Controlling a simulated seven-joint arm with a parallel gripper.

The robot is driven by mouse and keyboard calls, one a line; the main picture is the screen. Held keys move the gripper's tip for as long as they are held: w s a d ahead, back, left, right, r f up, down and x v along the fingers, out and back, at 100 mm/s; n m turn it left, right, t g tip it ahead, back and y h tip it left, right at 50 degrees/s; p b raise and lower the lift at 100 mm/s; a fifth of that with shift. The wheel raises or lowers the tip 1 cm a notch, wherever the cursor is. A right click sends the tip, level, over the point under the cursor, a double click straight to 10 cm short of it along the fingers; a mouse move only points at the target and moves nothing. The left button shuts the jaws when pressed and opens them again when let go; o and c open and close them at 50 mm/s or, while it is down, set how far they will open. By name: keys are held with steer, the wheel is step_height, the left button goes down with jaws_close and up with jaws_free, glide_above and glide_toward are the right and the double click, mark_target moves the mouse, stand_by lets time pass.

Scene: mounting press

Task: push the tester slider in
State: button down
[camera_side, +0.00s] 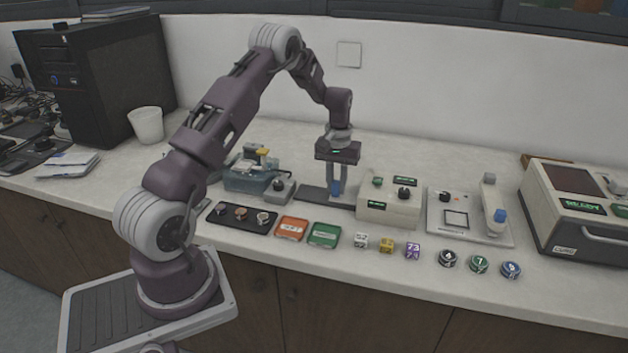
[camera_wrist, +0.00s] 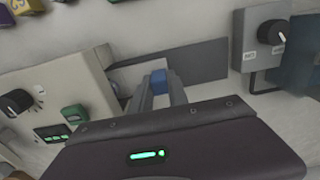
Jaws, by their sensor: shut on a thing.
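The tester (camera_side: 389,207) is a cream box with a black knob, a green button and a small lit display. It also shows at the left of the wrist view (camera_wrist: 78,72). The tester slider (camera_side: 312,192) is a flat dark grey plate that sticks out to the tester's left, and in the wrist view (camera_wrist: 207,64) it runs right from the tester. A blue block (camera_wrist: 158,76) stands on the slider near a pale patch. My gripper (camera_side: 336,192) points straight down, and its fingers are shut on the blue block. The fingers partly hide the block.
A blue-grey device (camera_side: 246,178) with a grey knob box (camera_side: 280,189) stands left of the slider. A dark tray (camera_side: 241,215), an orange tray (camera_side: 291,229) and a green tray (camera_side: 324,235) lie in front. Several dice and round pucks line the front edge. A press-like machine (camera_side: 574,214) stands far right.

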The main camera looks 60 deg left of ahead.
mark_target(347, 197)
steer(key=shift+w+d+r, duration=0.1)
steer(key=shift+w+d, duration=0.95)
steer(key=shift+w, duration=0.05)
steer(key=c, duration=1.6)
jaws_free()
steer(key=shift+d, duration=0.1)
steer(key=shift+o, duration=0.2)
steer(key=shift+s, duration=0.1)
step_height(347, 197, up, 7)
